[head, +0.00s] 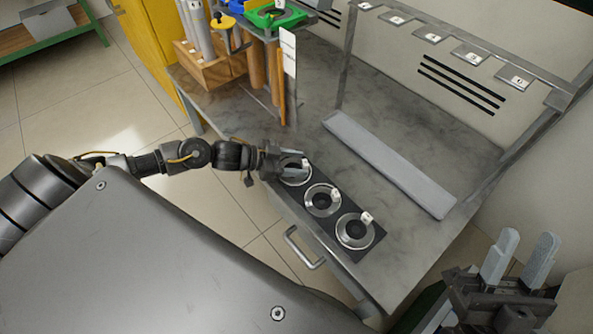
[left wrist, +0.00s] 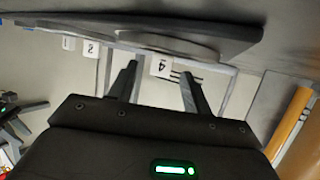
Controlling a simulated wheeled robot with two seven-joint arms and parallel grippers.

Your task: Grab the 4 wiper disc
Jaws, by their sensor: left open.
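In the head view, three round metal discs with dark centres sit in a row on a black mat (head: 381,235) at the table's front edge. They are the near-left disc (head: 297,180), the middle disc (head: 322,201) and the right disc (head: 354,232). Each has a small white tag. My left gripper (head: 292,163) is open at the near-left disc and partly hides it. In the left wrist view a white tag marked 4 (left wrist: 161,66) shows between its open fingers. I cannot tell whether they touch the disc. My right gripper (head: 520,258) is open and empty at the lower right.
A long grey tray (head: 390,165) lies behind the mat. A metal rack with numbered labels (head: 432,39) stands at the back. A wooden block (head: 213,68) with rods and a shelf with a green part (head: 276,14) stand at the left. The table right of the mat is clear.

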